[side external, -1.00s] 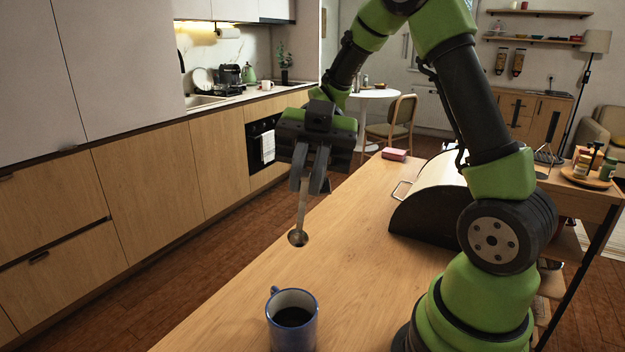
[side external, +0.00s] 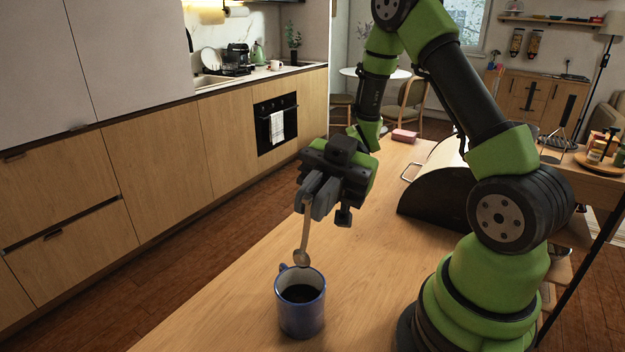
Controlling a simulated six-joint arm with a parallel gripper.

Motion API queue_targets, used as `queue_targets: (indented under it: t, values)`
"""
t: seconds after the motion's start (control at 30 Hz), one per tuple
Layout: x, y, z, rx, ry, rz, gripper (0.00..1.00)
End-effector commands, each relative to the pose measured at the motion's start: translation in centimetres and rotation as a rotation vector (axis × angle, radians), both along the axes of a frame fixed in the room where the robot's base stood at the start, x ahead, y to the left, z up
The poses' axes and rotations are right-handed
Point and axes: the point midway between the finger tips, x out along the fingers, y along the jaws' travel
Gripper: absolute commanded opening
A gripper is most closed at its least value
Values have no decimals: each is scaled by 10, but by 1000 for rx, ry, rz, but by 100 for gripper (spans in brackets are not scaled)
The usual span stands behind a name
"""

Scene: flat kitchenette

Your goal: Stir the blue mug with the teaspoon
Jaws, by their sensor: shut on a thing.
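The blue mug (side external: 301,319) stands upright near the front of the wooden counter, with dark liquid inside. Its handle points to the back left. My gripper (side external: 318,199) is above and behind the mug, shut on the teaspoon (side external: 305,236). The teaspoon hangs down from the jaws, with its bowl lowest. The bowl shows at the mug's far rim, by the handle. I cannot tell whether it is above the rim or behind it, but it is not in the liquid.
A dark-ended bread bin (side external: 430,201) stands on the counter (side external: 240,296) to the right, behind the mug. A pink sponge-like block (side external: 404,135) lies further back. The counter left of the mug is clear. A round tray of bottles (side external: 600,166) is at the far right.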

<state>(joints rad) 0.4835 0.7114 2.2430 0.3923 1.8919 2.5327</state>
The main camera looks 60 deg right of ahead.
Motion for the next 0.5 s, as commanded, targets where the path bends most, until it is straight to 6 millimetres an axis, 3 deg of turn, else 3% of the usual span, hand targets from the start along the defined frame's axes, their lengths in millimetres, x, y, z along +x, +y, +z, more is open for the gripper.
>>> queue_targets:
  t: [0.5]
  values:
    - [-5, 3, -42, 2, 3, 1, 0]
